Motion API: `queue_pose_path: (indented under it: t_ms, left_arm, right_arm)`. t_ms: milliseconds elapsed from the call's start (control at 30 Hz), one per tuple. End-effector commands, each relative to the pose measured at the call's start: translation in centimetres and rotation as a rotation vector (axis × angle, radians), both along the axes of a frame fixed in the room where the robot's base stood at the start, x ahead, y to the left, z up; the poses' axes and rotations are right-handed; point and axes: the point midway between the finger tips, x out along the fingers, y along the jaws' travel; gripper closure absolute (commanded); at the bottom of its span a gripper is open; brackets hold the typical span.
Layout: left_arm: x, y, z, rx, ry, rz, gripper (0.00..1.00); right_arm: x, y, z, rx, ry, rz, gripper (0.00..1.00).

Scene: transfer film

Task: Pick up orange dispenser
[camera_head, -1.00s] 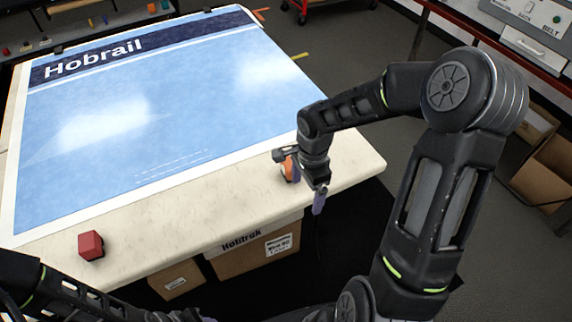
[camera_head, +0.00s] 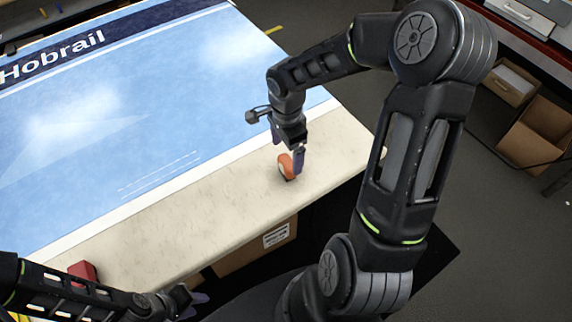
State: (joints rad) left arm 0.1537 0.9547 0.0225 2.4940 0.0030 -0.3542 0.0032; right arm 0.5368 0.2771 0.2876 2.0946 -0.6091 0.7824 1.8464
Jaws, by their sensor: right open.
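The orange dispenser (camera_head: 285,168), with a dark part on it, stands on the pale front strip of the table near its right end. My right gripper (camera_head: 288,150) is open and reaches down at the dispenser. One purple finger is close along the dispenser's right side; I cannot tell whether it touches. The other finger is mostly hidden behind the gripper body. My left gripper (camera_head: 190,300) is low at the bottom of the view, away from the dispenser. Its purple fingertips show only in part, so its opening is unclear.
A blue and white film sheet marked Hobrail (camera_head: 110,110) covers most of the table (camera_head: 190,222). A red block (camera_head: 84,271) sits at the front left, partly behind my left arm. Cardboard boxes (camera_head: 255,255) stand below the table edge. The strip left of the dispenser is clear.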

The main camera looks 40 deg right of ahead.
Motion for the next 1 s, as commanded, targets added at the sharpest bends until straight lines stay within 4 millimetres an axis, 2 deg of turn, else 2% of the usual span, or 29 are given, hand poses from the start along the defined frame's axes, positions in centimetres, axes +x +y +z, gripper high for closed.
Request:
queue_pose_path:
  t_ms: [300, 667, 867, 1000]
  left_arm:
    - [0.0, 0.0, 0.2, 0.001, 0.001, 0.001, 0.64]
    - [0.0, 0.0, 0.5, 0.001, 0.001, 0.001, 0.64]
    - [-0.1, 0.1, 1.4, 0.003, 0.004, 0.002, 0.64]
    - [-0.2, 0.1, 1.4, 0.004, 0.006, 0.001, 0.64]
  right_arm:
    - [-0.1, 0.0, -2.6, 0.001, 0.002, 0.0, 0.11]
    - [-0.1, 0.0, -3.0, 0.0, 0.002, 0.0, 0.11]
    - [-0.3, 0.0, -5.6, 0.005, 0.006, 0.0, 0.11]
    - [-0.2, 0.0, -7.5, 0.001, 0.003, 0.001, 0.11]
